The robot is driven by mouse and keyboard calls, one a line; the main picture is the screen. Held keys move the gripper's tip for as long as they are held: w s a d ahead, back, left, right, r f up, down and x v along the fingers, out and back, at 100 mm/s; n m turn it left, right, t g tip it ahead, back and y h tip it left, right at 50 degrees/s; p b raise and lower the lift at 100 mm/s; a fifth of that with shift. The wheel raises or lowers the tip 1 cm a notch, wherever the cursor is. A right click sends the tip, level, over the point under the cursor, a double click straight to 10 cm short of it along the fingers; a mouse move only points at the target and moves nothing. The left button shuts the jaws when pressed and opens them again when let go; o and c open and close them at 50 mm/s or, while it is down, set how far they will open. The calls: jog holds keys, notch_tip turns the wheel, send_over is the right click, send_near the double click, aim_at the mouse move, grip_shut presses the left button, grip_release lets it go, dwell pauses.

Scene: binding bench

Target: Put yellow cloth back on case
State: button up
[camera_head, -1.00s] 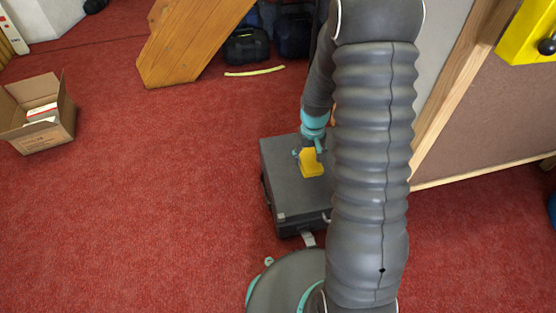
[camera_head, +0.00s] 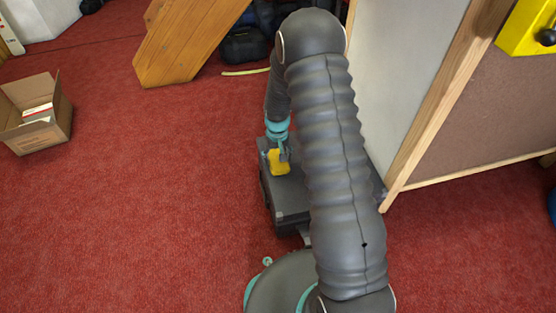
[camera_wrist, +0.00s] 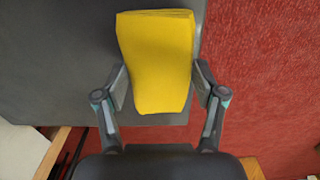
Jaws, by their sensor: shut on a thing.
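The yellow cloth (camera_head: 279,163) is a folded, block-like piece. My gripper (camera_head: 279,152) is shut on it, and in the wrist view the two fingers (camera_wrist: 160,86) pinch the cloth (camera_wrist: 157,55) from its sides. The dark grey case (camera_head: 291,197) lies on the red carpet, partly hidden behind my arm. The cloth is over the far left part of the case's top. In the wrist view the flat case top (camera_wrist: 60,60) lies behind the cloth, close to an edge with carpet beyond. I cannot tell whether the cloth touches the case.
A wooden-framed panel (camera_head: 425,110) stands just right of the case. A slanted wooden leg (camera_head: 185,45) and dark bags (camera_head: 243,44) are at the back, with a yellow strip (camera_head: 245,72) on the floor. An open cardboard box (camera_head: 38,130) stands left. The carpet between is clear.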

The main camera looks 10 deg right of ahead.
jog(key=shift+f, duration=0.8)
jog(key=shift+f, duration=0.1)
jog(key=shift+f, duration=0.15)
jog(key=o, duration=1.1)
